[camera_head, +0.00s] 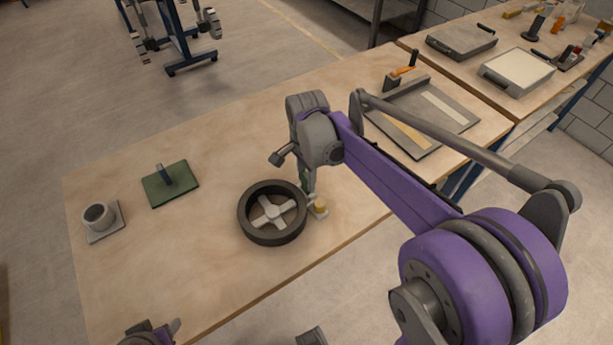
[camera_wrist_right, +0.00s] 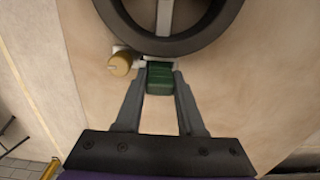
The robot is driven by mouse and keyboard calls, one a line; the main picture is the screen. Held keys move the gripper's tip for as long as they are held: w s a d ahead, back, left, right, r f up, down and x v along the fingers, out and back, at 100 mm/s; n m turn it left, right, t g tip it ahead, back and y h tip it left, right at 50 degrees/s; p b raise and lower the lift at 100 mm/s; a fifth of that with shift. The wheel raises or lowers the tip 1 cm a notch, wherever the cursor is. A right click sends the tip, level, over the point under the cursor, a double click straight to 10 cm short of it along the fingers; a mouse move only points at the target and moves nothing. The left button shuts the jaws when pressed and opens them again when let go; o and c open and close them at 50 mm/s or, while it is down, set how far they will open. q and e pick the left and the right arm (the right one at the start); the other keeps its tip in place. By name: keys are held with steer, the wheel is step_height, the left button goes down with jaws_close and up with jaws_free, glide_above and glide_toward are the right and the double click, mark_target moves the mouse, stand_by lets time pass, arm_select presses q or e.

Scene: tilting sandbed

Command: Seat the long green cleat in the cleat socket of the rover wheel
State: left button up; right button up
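The rover wheel (camera_head: 256,235), a dark ring with pale spokes, lies flat on the wooden table. Its rim also shows at the top of the right wrist view (camera_wrist_right: 160,45). My right gripper (camera_wrist_right: 160,78) is shut on the long green cleat (camera_wrist_right: 160,80), which sits between its fingertips just outside the rim. In the head view the cleat is a thin green strip (camera_head: 304,180) beside the wheel's right side. A pale bracket beside the rim is partly hidden by the cleat; I cannot tell whether they touch. My left arm's end shows at the bottom edge, its fingers unclear.
A brass cylinder (camera_wrist_right: 120,63) stands close left of the cleat in the wrist view. A green plate with a block (camera_head: 170,193) and a grey cup on a base (camera_head: 99,218) stand at left. A grey tray (camera_head: 440,141) lies at right. The table between is clear.

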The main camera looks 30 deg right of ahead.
steer(key=o, duration=0.4)
arm_select(q)
steer(key=shift+r, duration=0.2)
arm_select(e)
steer(key=shift+r, duration=0.3)
arm_select(q)
steer(key=shift+w+r+p, duration=0.1)
steer(key=shift+r+p, duration=0.45)
steer(key=shift+p, duration=0.2)
arm_select(e)
step_height(320, 180, up, 12)
steer(key=f, duration=0.1)
steer(key=s+a+f+n+t, duration=0.1)
steer(key=s+a+f+n, duration=0.1)
steer(key=s+f+n, duration=0.2)
steer(key=s+a+f+n+t, duration=0.2)
steer(key=s+f+n, duration=0.2)
steer(key=s+n, duration=0.3)
steer(key=s+a+f+n+t, duration=0.2)
steer(key=s+f+n, duration=0.3)
steer(key=s, duration=0.1)
steer(key=shift+a+n, duration=0.4)
steer(key=shift+w, duration=0.1)
